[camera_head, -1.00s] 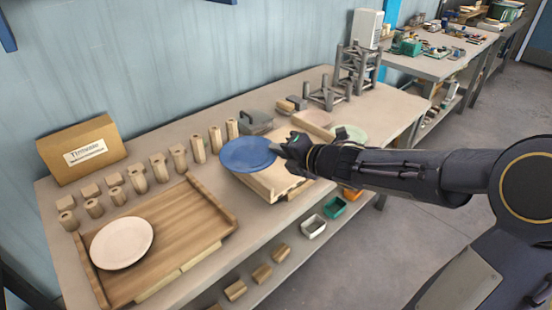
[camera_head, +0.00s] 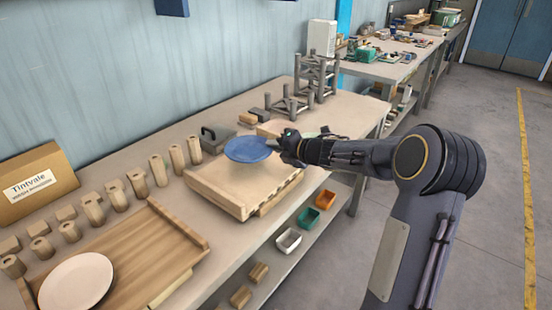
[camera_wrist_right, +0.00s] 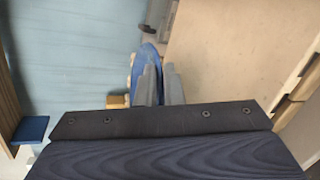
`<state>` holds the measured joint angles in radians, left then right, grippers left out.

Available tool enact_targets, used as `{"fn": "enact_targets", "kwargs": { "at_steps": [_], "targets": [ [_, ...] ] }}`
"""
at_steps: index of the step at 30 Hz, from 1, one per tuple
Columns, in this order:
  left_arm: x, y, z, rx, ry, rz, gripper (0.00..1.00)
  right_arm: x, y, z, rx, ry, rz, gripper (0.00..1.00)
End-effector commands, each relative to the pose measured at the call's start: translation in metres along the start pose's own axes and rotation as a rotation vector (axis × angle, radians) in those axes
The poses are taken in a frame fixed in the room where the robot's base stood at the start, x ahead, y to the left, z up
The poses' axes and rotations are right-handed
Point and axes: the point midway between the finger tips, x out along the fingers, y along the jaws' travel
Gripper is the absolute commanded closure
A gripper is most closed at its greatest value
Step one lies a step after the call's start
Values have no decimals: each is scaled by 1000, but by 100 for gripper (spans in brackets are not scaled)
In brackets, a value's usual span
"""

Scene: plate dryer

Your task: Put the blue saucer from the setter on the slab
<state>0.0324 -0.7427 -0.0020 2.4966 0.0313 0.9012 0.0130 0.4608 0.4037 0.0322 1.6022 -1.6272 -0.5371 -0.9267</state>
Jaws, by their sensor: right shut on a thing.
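The blue saucer (camera_head: 246,150) is held roughly flat over the back part of a pale wooden slab (camera_head: 232,190); the head view does not show clearly how high it is. My right gripper (camera_head: 274,147) is shut on the saucer's right rim. In the right wrist view the grey fingers (camera_wrist_right: 161,84) pinch the blue saucer (camera_wrist_right: 147,62), which shows nearly edge-on. A grey rack of posts, likely the setter (camera_head: 315,78), stands at the back right of the bench. My left gripper is out of view.
A brown wooden tray (camera_head: 150,248) with a white plate (camera_head: 77,283) lies at the front left. Several wooden posts (camera_head: 158,168) line the back, near a labelled box (camera_head: 35,184). A grey lidded block (camera_head: 217,138) sits just behind the saucer. Small bins (camera_head: 288,240) are on the lower shelf.

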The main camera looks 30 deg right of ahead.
Motion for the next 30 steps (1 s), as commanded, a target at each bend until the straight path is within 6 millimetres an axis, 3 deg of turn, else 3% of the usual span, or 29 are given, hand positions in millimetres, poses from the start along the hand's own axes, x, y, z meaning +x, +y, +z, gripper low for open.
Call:
{"fn": "enact_targets", "kwargs": {
  "at_steps": [6,12,24,25,30],
  "targets": [
    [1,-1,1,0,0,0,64,11,-17,6,3,-1,0,100],
    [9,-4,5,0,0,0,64,20,-41,-4,2,0,2,100],
    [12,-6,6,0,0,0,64,21,-45,-6,0,-1,2,100],
    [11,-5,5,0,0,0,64,20,-44,-5,0,0,1,89],
    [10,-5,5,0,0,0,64,20,-44,-5,0,0,1,71]
  ]
}}
